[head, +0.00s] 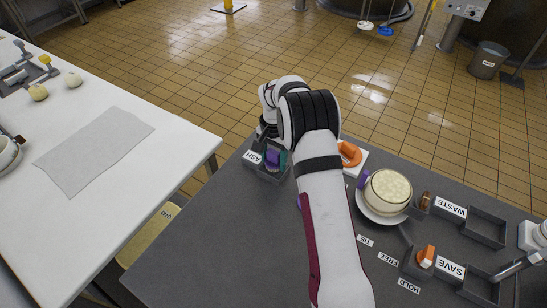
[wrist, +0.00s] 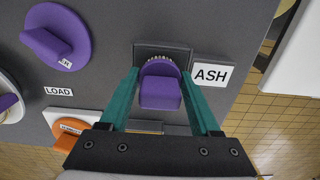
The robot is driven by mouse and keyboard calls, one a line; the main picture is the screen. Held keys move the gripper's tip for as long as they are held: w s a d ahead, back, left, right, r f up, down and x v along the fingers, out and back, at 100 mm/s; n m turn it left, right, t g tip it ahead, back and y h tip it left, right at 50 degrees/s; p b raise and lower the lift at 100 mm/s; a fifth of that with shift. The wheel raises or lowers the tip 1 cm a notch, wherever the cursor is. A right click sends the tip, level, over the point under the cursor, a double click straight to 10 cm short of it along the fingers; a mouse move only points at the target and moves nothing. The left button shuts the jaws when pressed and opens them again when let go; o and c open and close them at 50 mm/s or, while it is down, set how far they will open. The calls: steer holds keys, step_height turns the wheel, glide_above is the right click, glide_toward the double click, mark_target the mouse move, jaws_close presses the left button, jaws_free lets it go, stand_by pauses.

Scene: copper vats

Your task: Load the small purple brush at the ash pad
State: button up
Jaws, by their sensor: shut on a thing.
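The small purple brush (wrist: 160,94) has a blocky purple handle and a rounded back with a thin pale fringe at its far edge. It sits between the teal fingers of my gripper (wrist: 160,78), which is shut on it. It is over the dark grey ash pad (wrist: 180,52), a tray beside a white ASH label (wrist: 212,74). I cannot tell whether the brush touches the pad. In the head view the brush (head: 272,158) shows purple at the ash pad (head: 266,175), partly hidden by my gripper (head: 276,160).
A larger purple piece (wrist: 55,38) and a LOAD label (wrist: 58,91) lie left in the wrist view. An orange tool on a white pad (head: 361,161) and a cream round on a plate (head: 386,190) stand right. WASTE (head: 485,228) and SAVE (head: 478,287) trays are farther right.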

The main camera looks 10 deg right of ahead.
mark_target(273, 151)
steer(key=shift+f, duration=0.35)
stand_by(0.8)
steer(key=shift+r, duration=3.6)
